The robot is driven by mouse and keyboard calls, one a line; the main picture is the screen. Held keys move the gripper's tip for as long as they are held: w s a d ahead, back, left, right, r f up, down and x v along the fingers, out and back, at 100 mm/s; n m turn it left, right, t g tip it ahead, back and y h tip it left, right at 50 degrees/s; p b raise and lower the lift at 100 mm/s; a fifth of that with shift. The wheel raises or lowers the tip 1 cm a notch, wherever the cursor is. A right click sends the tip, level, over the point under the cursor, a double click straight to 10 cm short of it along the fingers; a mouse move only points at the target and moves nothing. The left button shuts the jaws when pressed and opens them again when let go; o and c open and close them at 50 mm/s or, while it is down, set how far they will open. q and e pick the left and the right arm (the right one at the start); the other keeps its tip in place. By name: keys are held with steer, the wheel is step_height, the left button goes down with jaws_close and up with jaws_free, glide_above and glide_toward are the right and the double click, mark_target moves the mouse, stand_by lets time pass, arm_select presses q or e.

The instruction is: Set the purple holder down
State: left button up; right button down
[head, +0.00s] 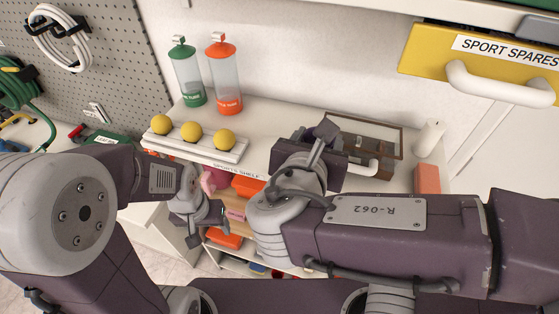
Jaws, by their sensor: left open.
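My left gripper (205,230) hangs at the left, in front of the shelf unit below the sport shelf. Its jaws are apart and I see nothing between them. My right arm reaches in from the right over the sport shelf (262,130). Its wrist covers the area around its fingers, so I cannot tell whether it is shut or on what. A small dark purple piece (326,129) shows just beyond that wrist. I cannot tell whether it is the purple holder or part of my gripper.
A white rack with yellow balls (191,132) stands at the shelf's left front. Green-capped (188,74) and orange-capped (223,78) tubes stand behind it. A brown framed case (378,138), white candle-like cylinder (429,139) and orange block (427,178) are right. A yellow drawer (430,60) is above.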

steer(key=shift+w+a, duration=0.1)
steer(key=shift+a, duration=0.25)
steer(key=w+a+f, duration=0.2)
steer(key=w, duration=0.1)
steer(key=w+a+f, duration=0.2)
steer(key=w, duration=0.1)
steer(key=w+a+f+p, duration=0.1)
steer(key=w+a+f, duration=0.1)
steer(key=w+a, duration=0.1)
steer(key=shift+f, duration=0.4)
step_height(320, 180, down, 4)
steer(key=shift+s+d+r, duration=0.1)
steer(key=shift+d+r, duration=0.05)
steer(key=shift+r, duration=0.1)
steer(key=shift+f, duration=0.3)
steer(key=shift+f, duration=0.25)
steer(key=c, duration=0.5)
jaws_free()
steer(key=shift+r, duration=0.1)
